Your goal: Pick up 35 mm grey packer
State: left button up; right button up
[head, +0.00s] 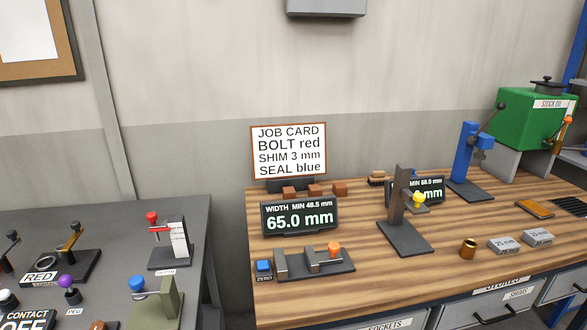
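Two small grey blocks with white labels lie apart on the right part of the wooden bench top (350,262). The label of the left grey block (504,244) seems to read 25 mm. The right grey block (537,238) sits slightly further back; its label seems to read 35 mm, but the print is too small to be sure. Neither of my grippers is in view.
A brass cup (468,248) stands left of the blocks. A dark stand with a yellow knob (404,215), a blue press (468,160) and a green tank (535,118) stand behind. An orange-framed tray (534,208) lies behind the blocks. Drawers (480,306) are below.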

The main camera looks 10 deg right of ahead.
aim_at(538, 237)
jog(key=l+z, duration=0.7)
jog(key=z, duration=0.2)
jog(key=i+l+z, duration=0.2)
jog(key=z, duration=0.25)
jog(key=l, duration=0.1)
